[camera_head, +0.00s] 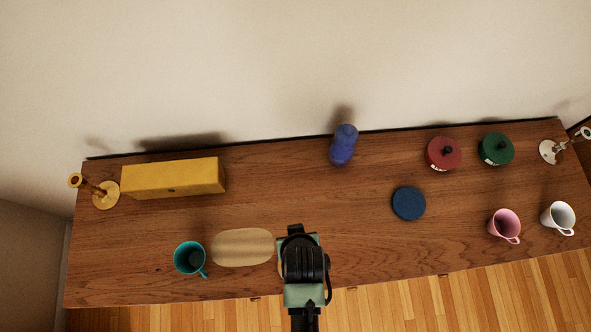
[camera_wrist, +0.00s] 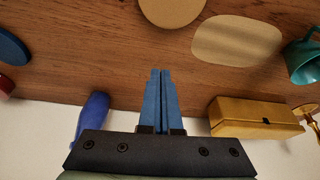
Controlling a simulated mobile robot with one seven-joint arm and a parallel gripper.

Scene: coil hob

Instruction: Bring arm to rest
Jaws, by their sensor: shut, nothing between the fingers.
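My gripper (camera_wrist: 161,72) shows its two blue fingers closed together in the wrist view, with nothing between them. It is above the wooden table (camera_head: 290,180), and no contact shows. In the head view my arm comes in from the bottom edge, right of the oval tan mat, and its dark wrist hides the fingers. A round tan disc (camera_wrist: 172,8) lies beyond the fingertips in the wrist view and is mostly hidden under my arm in the head view.
The oval mat (camera_head: 242,247) and teal mug (camera_head: 190,258) are left of my arm. A yellow box (camera_head: 172,178), blue bottle-like object (camera_head: 343,146) and blue disc (camera_head: 408,203) stand farther back. Red (camera_head: 444,154) and green (camera_head: 496,149) pots and pink (camera_head: 504,224) and white (camera_head: 558,217) mugs are right.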

